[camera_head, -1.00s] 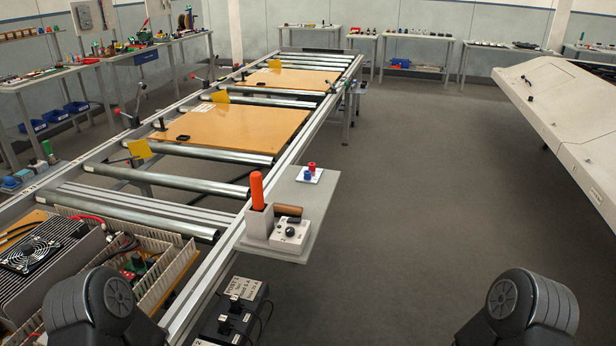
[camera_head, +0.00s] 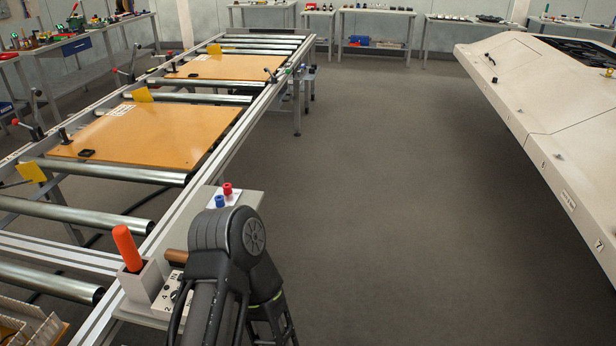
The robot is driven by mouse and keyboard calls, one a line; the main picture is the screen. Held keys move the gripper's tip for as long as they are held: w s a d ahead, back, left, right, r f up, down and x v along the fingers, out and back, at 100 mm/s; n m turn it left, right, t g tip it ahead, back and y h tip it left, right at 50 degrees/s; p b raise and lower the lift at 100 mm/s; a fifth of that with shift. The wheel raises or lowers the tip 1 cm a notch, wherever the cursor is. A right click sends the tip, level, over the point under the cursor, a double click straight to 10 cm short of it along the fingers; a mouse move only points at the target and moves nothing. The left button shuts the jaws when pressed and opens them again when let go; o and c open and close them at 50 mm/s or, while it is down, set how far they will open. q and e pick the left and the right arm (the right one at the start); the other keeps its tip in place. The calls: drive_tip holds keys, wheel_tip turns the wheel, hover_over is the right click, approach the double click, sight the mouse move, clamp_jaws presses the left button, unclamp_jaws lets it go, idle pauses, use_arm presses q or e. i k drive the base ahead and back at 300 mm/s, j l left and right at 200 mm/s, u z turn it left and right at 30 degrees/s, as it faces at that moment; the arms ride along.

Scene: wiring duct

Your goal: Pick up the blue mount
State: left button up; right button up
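A small blue piece (camera_head: 220,201), which may be the blue mount, sits on a small white plate at the far end of the grey side shelf (camera_head: 247,199). A similar red piece (camera_head: 227,189) stands right beside it. My bent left arm comes up from the bottom edge, in front of the shelf's near part, with its raised joint just below the blue piece in the picture. I cannot make out the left gripper's fingers. My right arm and gripper are out of view.
An orange-handled tool (camera_head: 128,248) stands in a grey holder (camera_head: 142,281) on the shelf, beside a partly hidden dial box (camera_head: 169,294). The roller conveyor with orange boards (camera_head: 150,135) runs along the left. A pale angled console (camera_head: 560,110) is at right. The floor between is clear.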

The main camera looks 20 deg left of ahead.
sight(221, 203)
drive_tip(key=i+l, duration=0.1)
drive_tip(key=i, duration=0.65)
drive_tip(key=i+l, duration=0.1)
drive_tip(key=i, duration=0.6)
drive_tip(key=i+l+u, duration=0.1)
drive_tip(key=i+u, duration=0.35)
drive_tip(key=i+l+u, duration=0.2)
drive_tip(key=u, duration=0.3)
drive_tip(key=i+l+u, duration=0.6)
drive_tip(key=l+u, duration=0.2)
drive_tip(key=u, duration=0.15)
drive_tip(key=i+l+u, duration=0.1)
drive_tip(key=l+u, duration=0.85)
drive_tip(key=i+l, duration=0.05)
drive_tip(key=l, duration=0.05)
